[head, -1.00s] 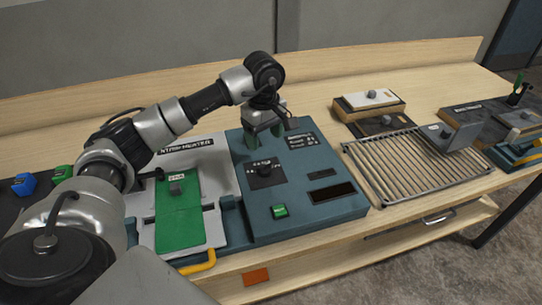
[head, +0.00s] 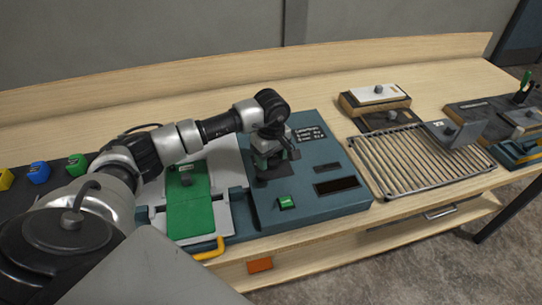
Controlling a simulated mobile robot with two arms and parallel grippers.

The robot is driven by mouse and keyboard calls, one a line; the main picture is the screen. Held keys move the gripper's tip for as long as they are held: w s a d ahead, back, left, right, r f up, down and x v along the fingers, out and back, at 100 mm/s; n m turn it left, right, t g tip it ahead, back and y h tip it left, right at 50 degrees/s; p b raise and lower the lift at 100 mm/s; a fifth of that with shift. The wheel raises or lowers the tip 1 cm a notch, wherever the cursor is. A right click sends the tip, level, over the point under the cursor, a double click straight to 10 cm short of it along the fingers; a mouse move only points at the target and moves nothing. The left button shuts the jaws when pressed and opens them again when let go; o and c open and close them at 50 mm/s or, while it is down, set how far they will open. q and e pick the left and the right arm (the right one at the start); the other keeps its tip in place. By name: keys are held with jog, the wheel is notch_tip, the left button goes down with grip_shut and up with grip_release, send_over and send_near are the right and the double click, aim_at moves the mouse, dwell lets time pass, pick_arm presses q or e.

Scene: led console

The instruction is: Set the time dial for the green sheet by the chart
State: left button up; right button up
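The blue-grey console (head: 318,214) stands on the bench in the head view. Its printed chart (head: 311,134) shows at the upper right of the console, too small to read. My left gripper (head: 268,168) points down over the dial area; it hides the dial, and I cannot tell whether its fingers touch it or are closed. The green sheet (head: 190,213) lies on the white plate left of the console, with a small dark knob on it. A green button (head: 286,202) and a dark display (head: 336,186) are on the console front. My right gripper is not in view.
A slatted rack (head: 405,165) lies to the right, with a grey block at its far right. A yellow handle (head: 209,250) sticks out at the front left. Blue, green and yellow blocks (head: 39,172) stand at the left. Bare bench lies behind the console.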

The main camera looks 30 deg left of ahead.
pick_arm(q)
jog(key=shift+c, duration=1.2)
jog(key=c, duration=0.4)
jog(key=shift+c, duration=0.2)
